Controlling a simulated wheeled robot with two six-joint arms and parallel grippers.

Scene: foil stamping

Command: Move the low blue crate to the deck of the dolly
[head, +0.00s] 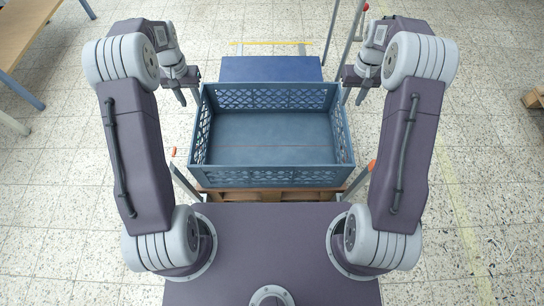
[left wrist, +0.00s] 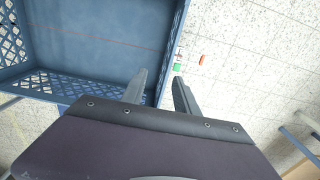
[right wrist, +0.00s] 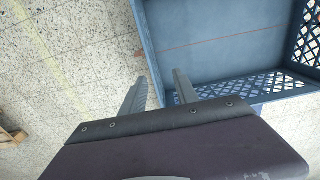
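The low blue crate (head: 270,178), with lattice walls and an empty floor, sits on a wooden pallet (head: 235,195) in front of me. A flat blue deck (head: 270,69), apparently the dolly's, lies just beyond the crate. My left gripper (head: 188,97) is open at the crate's far left corner; in the left wrist view its fingers (left wrist: 158,92) lie either side of the crate's side wall. My right gripper (head: 352,93) is open at the far right corner; its fingers (right wrist: 160,92) likewise flank the opposite wall. I cannot tell whether the fingers reach below the rim.
Metal tubes (head: 331,33) rise at the right of the blue deck. Posts with orange-red tips (head: 372,165) stand beside the crate. A wooden table (head: 25,28) is at the far left, and another pallet (head: 534,97) at the right edge.

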